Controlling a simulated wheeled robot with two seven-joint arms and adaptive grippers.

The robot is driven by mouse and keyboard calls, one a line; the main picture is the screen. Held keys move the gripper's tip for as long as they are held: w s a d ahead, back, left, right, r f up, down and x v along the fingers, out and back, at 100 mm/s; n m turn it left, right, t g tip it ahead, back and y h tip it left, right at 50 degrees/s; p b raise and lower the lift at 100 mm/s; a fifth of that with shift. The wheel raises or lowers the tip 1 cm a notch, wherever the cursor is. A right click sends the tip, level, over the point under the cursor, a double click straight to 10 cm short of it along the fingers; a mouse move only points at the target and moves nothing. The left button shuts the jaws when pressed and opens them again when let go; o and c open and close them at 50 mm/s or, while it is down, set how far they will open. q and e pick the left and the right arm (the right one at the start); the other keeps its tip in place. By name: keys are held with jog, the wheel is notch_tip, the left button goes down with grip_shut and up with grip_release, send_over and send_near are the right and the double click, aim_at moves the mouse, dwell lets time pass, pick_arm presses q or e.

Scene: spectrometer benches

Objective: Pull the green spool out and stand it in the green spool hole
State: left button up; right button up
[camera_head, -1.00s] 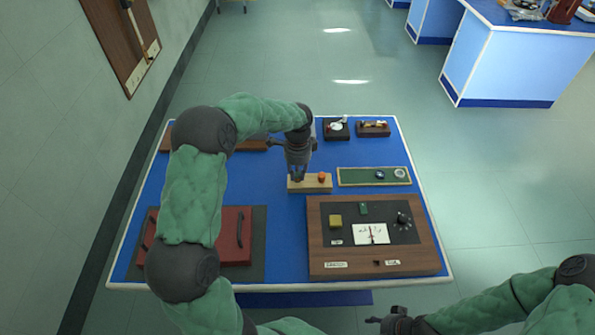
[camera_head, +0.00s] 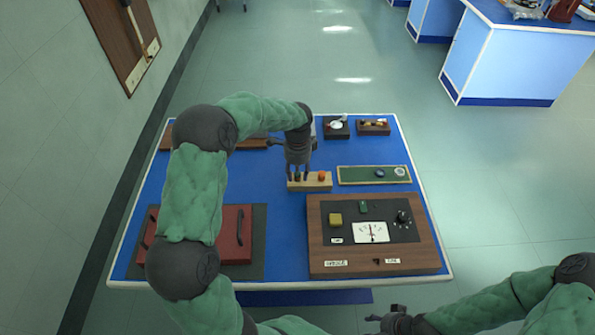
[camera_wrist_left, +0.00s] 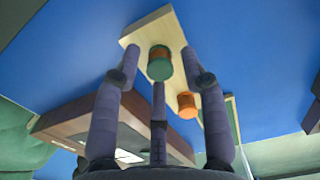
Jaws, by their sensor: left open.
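The green spool (camera_wrist_left: 160,66) stands in a pale wooden block (camera_head: 310,187), which also shows in the left wrist view (camera_wrist_left: 146,35). It has a brownish rim at one end. In the head view my fingers hide it. An orange spool (camera_head: 322,176) stands at the other end of the block and also shows in the left wrist view (camera_wrist_left: 187,104). My left gripper (camera_head: 297,178) is open over the block, its fingers spread around the green spool with visible gaps. My right gripper (camera_head: 383,320) is at the bottom edge, away from the table. I cannot make out a green spool hole.
A wooden instrument panel (camera_head: 325,255) with a meter and knob stands in front of the block. A green tray (camera_head: 357,175) lies to the right. Two small dark boxes stand behind, one of them here (camera_head: 373,128). A red case (camera_head: 236,235) is at the left.

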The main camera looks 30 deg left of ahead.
pick_arm(q)
jog(key=shift+o, duration=0.3)
jog(key=o, duration=0.5)
notch_tip(320, 180, up, 12)
jog(key=shift+r, duration=0.15)
dwell(0.4)
